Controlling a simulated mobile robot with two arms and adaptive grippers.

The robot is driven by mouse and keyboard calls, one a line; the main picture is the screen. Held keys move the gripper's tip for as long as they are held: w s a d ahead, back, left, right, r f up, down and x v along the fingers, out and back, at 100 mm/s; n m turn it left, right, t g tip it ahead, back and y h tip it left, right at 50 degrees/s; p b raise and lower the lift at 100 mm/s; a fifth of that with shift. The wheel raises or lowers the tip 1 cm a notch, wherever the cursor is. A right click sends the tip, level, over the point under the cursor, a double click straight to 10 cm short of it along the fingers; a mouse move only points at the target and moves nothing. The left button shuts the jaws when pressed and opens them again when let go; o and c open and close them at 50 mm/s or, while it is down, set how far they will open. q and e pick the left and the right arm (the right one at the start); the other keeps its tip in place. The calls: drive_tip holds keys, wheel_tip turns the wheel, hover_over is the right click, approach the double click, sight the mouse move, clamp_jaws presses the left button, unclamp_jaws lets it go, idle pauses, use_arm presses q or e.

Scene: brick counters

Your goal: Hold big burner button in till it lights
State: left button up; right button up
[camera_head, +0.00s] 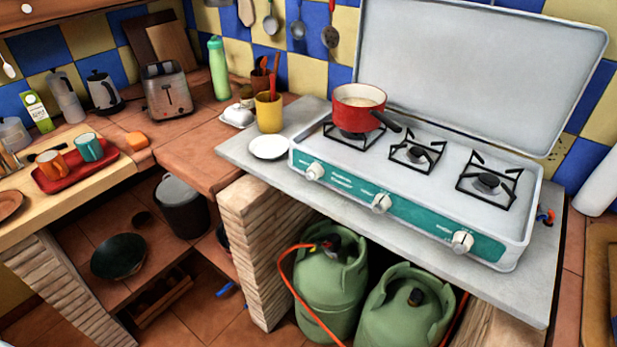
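A white gas stove (430,190) with a raised white lid (480,70) stands on a grey slab. Its teal front panel carries three white knobs: a left one (315,171), a middle one (381,203) and a right one (462,242). Behind them are a left burner (350,134), partly hidden by a red pot (358,108), a middle burner (415,153) and a right burner (487,182). I see no flame on any burner. Which burner is the big one is hard to tell. Neither of my grippers is in view.
Two green gas cylinders (330,285) with an orange hose (300,300) stand under the slab. A white plate (268,147) and a yellow cup (269,112) are left of the stove. The pot's dark handle (387,121) points right. The slab's front strip (420,250) is clear.

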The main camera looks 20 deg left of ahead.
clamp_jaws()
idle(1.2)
